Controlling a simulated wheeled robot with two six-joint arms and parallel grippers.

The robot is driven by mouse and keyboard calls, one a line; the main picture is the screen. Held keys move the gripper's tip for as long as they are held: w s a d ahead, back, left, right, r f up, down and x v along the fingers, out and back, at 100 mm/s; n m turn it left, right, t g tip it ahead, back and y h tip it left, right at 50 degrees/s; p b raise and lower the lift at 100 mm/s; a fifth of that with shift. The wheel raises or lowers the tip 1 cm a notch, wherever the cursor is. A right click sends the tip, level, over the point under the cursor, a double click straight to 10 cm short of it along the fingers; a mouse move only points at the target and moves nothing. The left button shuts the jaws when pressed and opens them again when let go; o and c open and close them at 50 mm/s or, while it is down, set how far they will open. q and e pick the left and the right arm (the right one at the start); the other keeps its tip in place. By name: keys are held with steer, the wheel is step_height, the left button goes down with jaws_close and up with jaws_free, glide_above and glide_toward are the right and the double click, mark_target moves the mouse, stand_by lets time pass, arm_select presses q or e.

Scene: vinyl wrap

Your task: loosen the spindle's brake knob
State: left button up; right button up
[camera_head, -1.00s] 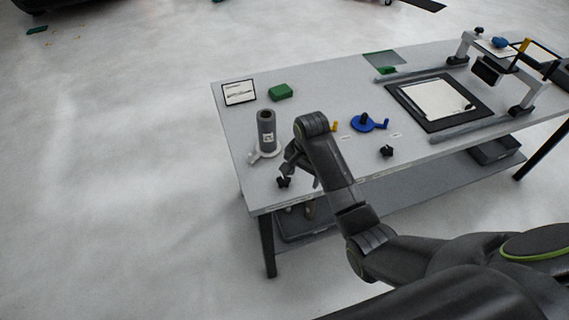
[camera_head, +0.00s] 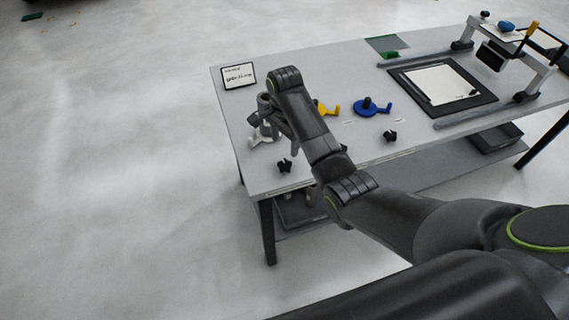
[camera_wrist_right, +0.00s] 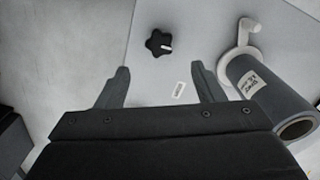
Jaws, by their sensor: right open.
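A black star-shaped knob (camera_head: 285,165) sits near the table's front edge at the left; it also shows in the right wrist view (camera_wrist_right: 158,43), with a white mark on it. The grey roll on the spindle (camera_wrist_right: 268,92) stands behind it, with a white crank (camera_wrist_right: 245,40) at its base. In the head view my right arm partly hides the roll. My right gripper (camera_wrist_right: 160,72) is open and empty. In the wrist view its fingertips are apart, with the knob beyond them and the roll beside the right finger. My left gripper is not in view.
A second black knob (camera_head: 390,135), a blue crank disc (camera_head: 371,107) and a yellow crank (camera_head: 325,109) are farther right on the table (camera_head: 300,64). A framed card (camera_head: 239,76) stands behind the roll. A gantry (camera_head: 536,72) over a dark mat (camera_head: 415,96) is at the right.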

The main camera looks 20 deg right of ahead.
mark_target(285, 164)
step_height(285, 164, down, 9)
steer(key=shift+f+p, duration=0.15)
steer(key=shift+p, duration=0.15)
steer(key=c, duration=1)
